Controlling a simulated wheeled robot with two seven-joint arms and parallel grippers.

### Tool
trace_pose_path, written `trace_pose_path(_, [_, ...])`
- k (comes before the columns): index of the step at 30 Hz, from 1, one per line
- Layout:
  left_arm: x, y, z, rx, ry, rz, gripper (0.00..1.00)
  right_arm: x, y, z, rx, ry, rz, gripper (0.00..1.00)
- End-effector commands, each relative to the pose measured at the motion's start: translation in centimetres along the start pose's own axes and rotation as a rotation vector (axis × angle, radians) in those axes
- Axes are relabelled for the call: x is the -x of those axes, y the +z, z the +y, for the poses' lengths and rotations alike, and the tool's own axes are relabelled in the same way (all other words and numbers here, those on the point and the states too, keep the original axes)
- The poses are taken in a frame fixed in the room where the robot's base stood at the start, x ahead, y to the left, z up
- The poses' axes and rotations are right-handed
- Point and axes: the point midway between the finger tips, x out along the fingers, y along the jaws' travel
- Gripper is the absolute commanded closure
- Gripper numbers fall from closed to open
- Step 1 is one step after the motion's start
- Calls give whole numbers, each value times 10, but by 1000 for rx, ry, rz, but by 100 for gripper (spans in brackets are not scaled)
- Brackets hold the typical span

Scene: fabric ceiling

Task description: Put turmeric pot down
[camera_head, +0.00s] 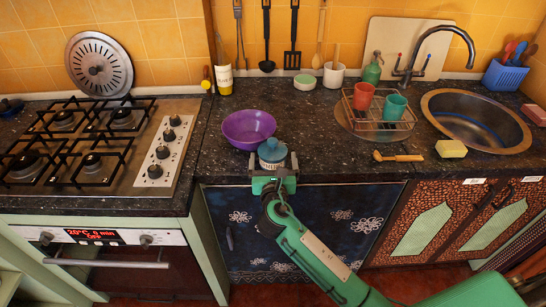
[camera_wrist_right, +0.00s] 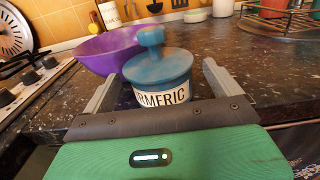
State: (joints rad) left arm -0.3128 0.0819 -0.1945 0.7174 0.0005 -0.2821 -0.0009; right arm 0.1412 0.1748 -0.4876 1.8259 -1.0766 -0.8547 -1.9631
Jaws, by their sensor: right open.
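The turmeric pot (camera_head: 272,153) has a blue knobbed lid and a white label. It stands upright at the front edge of the dark counter, beside a purple bowl (camera_head: 248,128). In the right wrist view, the pot (camera_wrist_right: 158,78) shows the letters "RMERIC" on its label. My right gripper (camera_head: 274,168) is at the counter edge, with its fingers (camera_wrist_right: 160,85) open on either side of the pot. Gaps show between the fingers and the pot. The pot's base is hidden behind the gripper body. My left gripper is not in view.
A gas hob (camera_head: 75,140) is at the left. A dish rack (camera_head: 380,118) with cups, a wooden brush (camera_head: 398,156), a yellow sponge (camera_head: 451,149) and a sink (camera_head: 478,115) are at the right. A bottle (camera_head: 223,78) stands at the back. The counter right of the pot is clear.

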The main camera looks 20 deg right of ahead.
Motion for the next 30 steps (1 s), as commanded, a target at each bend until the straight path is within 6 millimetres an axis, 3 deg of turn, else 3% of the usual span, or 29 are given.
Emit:
trace_pose_path(4, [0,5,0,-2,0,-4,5,-18,1,0,1,0,-1,5])
trace_pose_path(13, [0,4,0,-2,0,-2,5,-22,0,0,-1,0,1,7])
trace_pose_path(27, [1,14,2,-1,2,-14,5,-21,0,0,-1,1,1,99])
trace_pose_path(30, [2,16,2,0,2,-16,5,-22,0,0,-1,1,-1,100])
